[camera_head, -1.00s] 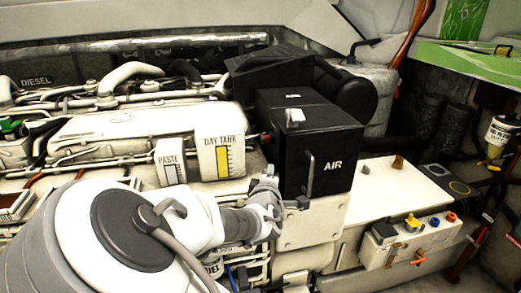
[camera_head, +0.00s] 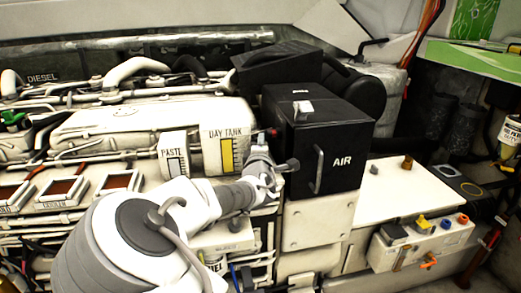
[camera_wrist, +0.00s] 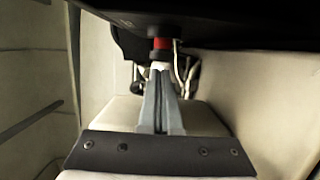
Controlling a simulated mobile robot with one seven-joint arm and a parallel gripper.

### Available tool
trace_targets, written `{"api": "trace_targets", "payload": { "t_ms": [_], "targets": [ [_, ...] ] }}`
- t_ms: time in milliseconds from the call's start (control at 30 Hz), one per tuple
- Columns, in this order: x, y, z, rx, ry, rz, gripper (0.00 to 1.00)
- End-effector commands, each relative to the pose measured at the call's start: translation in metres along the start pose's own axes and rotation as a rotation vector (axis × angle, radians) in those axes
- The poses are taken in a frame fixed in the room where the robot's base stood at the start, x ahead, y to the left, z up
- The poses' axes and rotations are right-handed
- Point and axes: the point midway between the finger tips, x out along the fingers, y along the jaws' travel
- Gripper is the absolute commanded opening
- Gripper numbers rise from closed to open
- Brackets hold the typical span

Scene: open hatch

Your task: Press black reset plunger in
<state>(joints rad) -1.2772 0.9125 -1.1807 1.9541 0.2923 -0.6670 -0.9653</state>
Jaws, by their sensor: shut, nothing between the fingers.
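The black box marked AIR (camera_head: 345,187) stands right of my gripper (camera_head: 263,150). A small red fitting (camera_head: 272,132) sticks out of its left side. In the wrist view the box is a dark mass along the top, with a red collar (camera_wrist: 162,43) and a black part (camera_wrist: 159,57) below it, which looks like the plunger. My gripper (camera_wrist: 160,74) is shut and empty, its fingertips pointing at the black part and lined up with it. A pale piece shows between them; I cannot tell whether they touch.
The white DAY TANK (camera_head: 226,152) and PASTE (camera_head: 173,160) gauges stand close left of my gripper. A pale top (camera_head: 385,185) and a box with coloured knobs (camera_head: 420,243) lie right. A grey bar and thin pipes (camera_wrist: 188,72) show near the fingers.

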Motion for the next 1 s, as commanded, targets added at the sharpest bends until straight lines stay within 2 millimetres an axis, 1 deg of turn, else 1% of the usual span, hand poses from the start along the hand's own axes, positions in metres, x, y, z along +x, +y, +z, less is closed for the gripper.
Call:
{"api": "trace_targets", "payload": {
  "t_ms": [33,167,467,567,733,1000],
  "targets": [
    [0.004,0.000,0.000,0.000,0.000,0.000,0.00],
    [0.008,0.000,0.000,0.000,0.000,-0.001,0.00],
    [0.008,0.000,0.000,0.000,0.000,-0.001,0.00],
    [0.009,0.000,0.005,0.000,-0.002,-0.001,0.00],
    [0.013,0.000,0.021,0.002,-0.003,-0.001,0.00],
    [0.013,0.000,0.022,0.001,-0.002,-0.001,0.00]
  ]
}}
